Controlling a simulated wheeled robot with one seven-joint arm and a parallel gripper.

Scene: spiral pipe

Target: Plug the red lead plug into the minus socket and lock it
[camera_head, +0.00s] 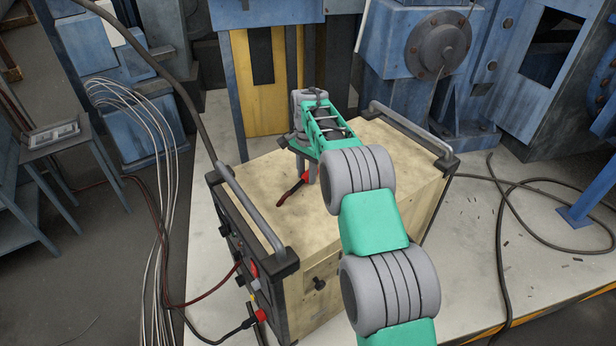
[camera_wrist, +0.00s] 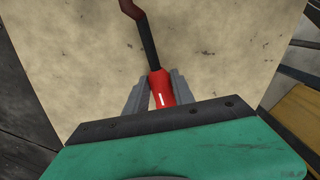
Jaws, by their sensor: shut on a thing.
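The red lead plug (camera_wrist: 160,90) is between the two grey fingers of my gripper (camera_wrist: 157,97), which is shut on it. Its black sleeve and dark red cable stretch away over the beige top of the machine box. In the head view the plug (camera_head: 305,177) shows at my gripper (camera_head: 312,172), over the box top (camera_head: 345,205). The box's dark front panel (camera_head: 236,265) faces left and is seen at a steep angle. A plug with a red band (camera_head: 260,315) sits low at this panel with a dark cable. The minus socket cannot be made out.
Grey handle bars (camera_head: 252,210) stand at the box's left and right ends. Red and dark cables hang in front of the panel. A small table (camera_head: 55,140) stands at left, and a black cable (camera_head: 510,215) lies on the floor at right.

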